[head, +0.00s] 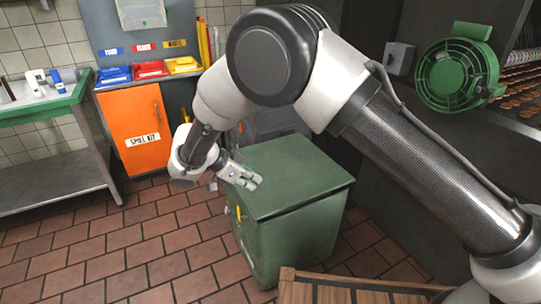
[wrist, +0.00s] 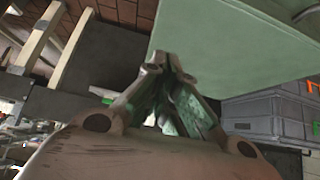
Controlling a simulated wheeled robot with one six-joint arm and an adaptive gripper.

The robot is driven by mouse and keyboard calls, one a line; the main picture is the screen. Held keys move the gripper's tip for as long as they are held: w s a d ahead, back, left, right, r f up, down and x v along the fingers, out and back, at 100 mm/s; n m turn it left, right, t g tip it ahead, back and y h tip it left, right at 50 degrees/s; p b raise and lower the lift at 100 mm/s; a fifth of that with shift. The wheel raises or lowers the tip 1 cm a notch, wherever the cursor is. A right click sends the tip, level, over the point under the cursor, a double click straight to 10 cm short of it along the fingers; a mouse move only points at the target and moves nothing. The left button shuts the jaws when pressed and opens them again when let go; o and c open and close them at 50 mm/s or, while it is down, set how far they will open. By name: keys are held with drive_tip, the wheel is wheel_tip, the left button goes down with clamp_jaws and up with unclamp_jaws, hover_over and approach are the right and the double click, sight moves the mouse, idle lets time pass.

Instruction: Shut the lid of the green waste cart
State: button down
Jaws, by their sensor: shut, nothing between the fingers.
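The green waste cart (head: 290,238) stands on the tiled floor in the middle of the head view. Its green lid (head: 305,178) lies flat across the top and looks closed, with a dark line under its front edge. My gripper (head: 256,183) is shut and empty at the lid's left part, on or just above it; I cannot tell if it touches. In the wrist view my gripper (wrist: 172,58) has its fingertips together, overlapping the green lid (wrist: 235,40). My arm crosses above the cart and hides some of the background behind it.
An orange spill kit cabinet (head: 135,125) with blue, red and yellow bins stands behind at left. A green-edged steel table (head: 50,182) is at far left. A wooden crate edge (head: 345,285) is close in front of the cart. Open tiled floor (head: 150,240) lies left of the cart.

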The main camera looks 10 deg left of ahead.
approach(252, 220)
drive_tip(key=x, duration=0.5)
drive_tip(key=shift+w+d+r, duration=0.2)
drive_tip(key=shift+w+d, duration=0.1)
drive_tip(key=shift+w, duration=0.15)
drive_tip(key=shift+f, duration=0.6)
drive_tip(key=shift+s+f, duration=0.1)
drive_tip(key=shift+f, duration=0.1)
